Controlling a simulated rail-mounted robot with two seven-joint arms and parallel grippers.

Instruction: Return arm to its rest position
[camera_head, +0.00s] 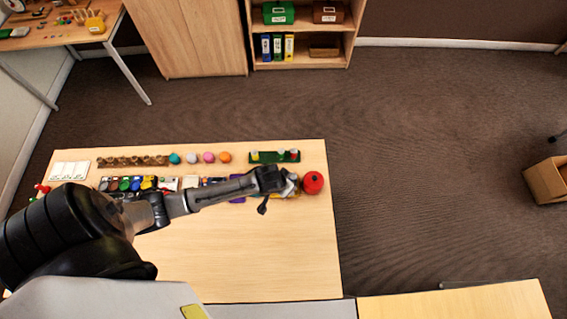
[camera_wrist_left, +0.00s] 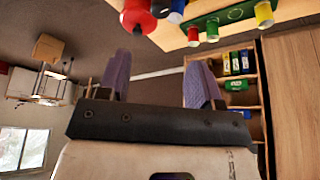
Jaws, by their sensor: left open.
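My left arm reaches in from the left over the table (camera_head: 250,265). Its left gripper (camera_head: 277,190) is over the row of items near the table's right side, close to a red round object (camera_head: 313,183). In the left wrist view the two purple-grey fingers of the left gripper (camera_wrist_left: 159,75) stand wide apart with nothing between them. The red object (camera_wrist_left: 138,15) and a green holder (camera_wrist_left: 230,16) with coloured pieces show at the top of that view, beyond the fingers. My arm hides part of the row of items. My right gripper is not in view.
Coloured balls (camera_head: 208,157), a brown rack (camera_head: 132,161), the green holder (camera_head: 274,156) and white cards (camera_head: 69,170) lie along the table's far side. The table's front half is bare. A shelf (camera_head: 302,60) stands beyond; a cardboard box (camera_head: 546,181) is on the right.

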